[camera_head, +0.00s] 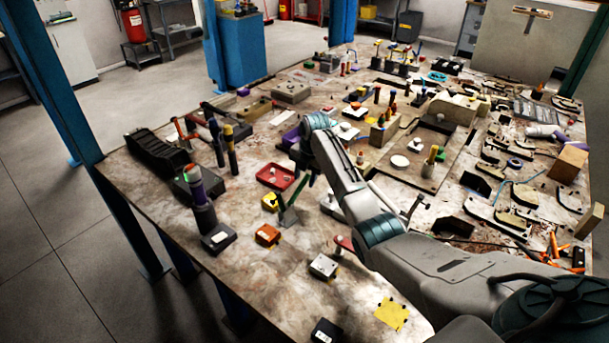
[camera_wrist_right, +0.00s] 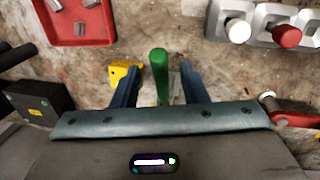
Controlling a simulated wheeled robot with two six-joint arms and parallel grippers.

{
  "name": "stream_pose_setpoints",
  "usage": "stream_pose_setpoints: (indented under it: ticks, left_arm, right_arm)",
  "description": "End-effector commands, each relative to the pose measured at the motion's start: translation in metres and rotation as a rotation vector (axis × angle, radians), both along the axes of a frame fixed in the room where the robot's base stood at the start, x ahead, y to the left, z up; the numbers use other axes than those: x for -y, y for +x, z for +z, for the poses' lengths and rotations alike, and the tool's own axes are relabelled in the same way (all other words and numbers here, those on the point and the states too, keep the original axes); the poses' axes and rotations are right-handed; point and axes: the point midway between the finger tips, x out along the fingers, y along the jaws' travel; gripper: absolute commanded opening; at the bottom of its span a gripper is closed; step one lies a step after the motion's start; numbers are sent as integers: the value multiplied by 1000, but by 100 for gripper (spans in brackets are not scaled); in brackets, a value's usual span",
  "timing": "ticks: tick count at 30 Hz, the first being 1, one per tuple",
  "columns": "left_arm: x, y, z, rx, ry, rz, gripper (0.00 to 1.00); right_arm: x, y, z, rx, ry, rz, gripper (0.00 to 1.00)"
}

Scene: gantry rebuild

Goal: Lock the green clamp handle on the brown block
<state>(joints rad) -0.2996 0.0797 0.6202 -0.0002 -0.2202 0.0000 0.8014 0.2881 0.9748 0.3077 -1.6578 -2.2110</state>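The green clamp handle (camera_head: 296,190) stands tilted above a small clamp base on the near part of the table. In the right wrist view the green handle (camera_wrist_right: 160,72) rises between the two fingers of my right gripper (camera_wrist_right: 159,85). The fingers are apart, with a gap visible on each side of the handle. Several brown or tan blocks show, including one brown block (camera_head: 255,108) at the far left; I cannot tell which one belongs to this clamp. My left gripper is out of view.
A grey fixture with white and red knobs (camera_wrist_right: 268,24) lies at the wrist view's upper right. The table's front left is clearer; the back is cluttered.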

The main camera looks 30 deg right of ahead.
Motion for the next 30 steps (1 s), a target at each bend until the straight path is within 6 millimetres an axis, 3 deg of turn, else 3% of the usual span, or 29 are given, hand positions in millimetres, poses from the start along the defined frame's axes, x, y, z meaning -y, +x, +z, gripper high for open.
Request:
stream_pose_setpoints:
  ticks: [12, 13, 19, 30]
  left_arm:
    - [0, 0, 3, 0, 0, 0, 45]
    - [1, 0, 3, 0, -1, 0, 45]
    - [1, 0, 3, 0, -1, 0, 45]
    - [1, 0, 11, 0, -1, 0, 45]
  right_arm:
    - [-1, 2, -12, 1, 0, 0, 40]
    - [-1, 2, -12, 1, 0, 0, 38]
    - [-1, 2, -11, 0, -1, 0, 0]
    - [-4, 1, -6, 12, -29, 2, 0]
